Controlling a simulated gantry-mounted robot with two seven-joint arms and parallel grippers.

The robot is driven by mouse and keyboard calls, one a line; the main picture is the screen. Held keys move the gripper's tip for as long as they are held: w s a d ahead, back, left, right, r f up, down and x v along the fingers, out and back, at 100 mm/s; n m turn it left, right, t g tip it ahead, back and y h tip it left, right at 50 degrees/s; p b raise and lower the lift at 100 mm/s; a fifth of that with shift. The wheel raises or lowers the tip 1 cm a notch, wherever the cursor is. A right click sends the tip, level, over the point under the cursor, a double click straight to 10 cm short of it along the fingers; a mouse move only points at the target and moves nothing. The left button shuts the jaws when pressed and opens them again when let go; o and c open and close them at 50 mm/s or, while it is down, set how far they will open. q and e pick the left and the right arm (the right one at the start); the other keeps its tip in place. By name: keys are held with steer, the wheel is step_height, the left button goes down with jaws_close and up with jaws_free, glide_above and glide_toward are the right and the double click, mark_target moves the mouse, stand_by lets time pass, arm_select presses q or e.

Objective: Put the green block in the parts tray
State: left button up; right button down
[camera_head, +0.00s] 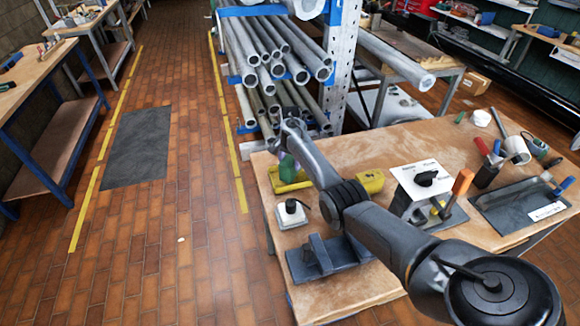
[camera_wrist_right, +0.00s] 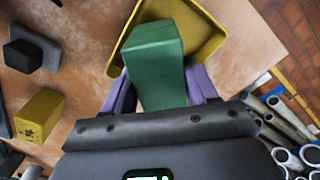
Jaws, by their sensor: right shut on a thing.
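The green block (camera_head: 287,168) is between the fingers of my right gripper (camera_head: 290,132), at the near-left part of the wooden workbench. In the right wrist view, the purple fingers of my right gripper (camera_wrist_right: 160,88) are shut on the sides of the green block (camera_wrist_right: 157,65). A shallow yellow tray (camera_head: 296,185), which I take as the parts tray, lies at the block. It also shows behind the block in the right wrist view (camera_wrist_right: 211,40). The block overlaps the tray; I cannot tell whether it touches the tray floor. My left gripper is not in view.
A yellow block (camera_head: 371,181) lies right of the tray, partly behind my arm. A white-based device with a black knob (camera_head: 291,212) and a dark bracket (camera_head: 325,256) stand nearer. A rack of metal pipes (camera_head: 270,60) stands beyond the bench edge. A dark tool tray (camera_head: 515,210) is at right.

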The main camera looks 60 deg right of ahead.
step_height(320, 180, down, 2)
steer(key=shift+f, duration=0.1)
steer(key=shift+f, duration=0.15)
steer(key=shift+c, duration=1.6)
jaws_free()
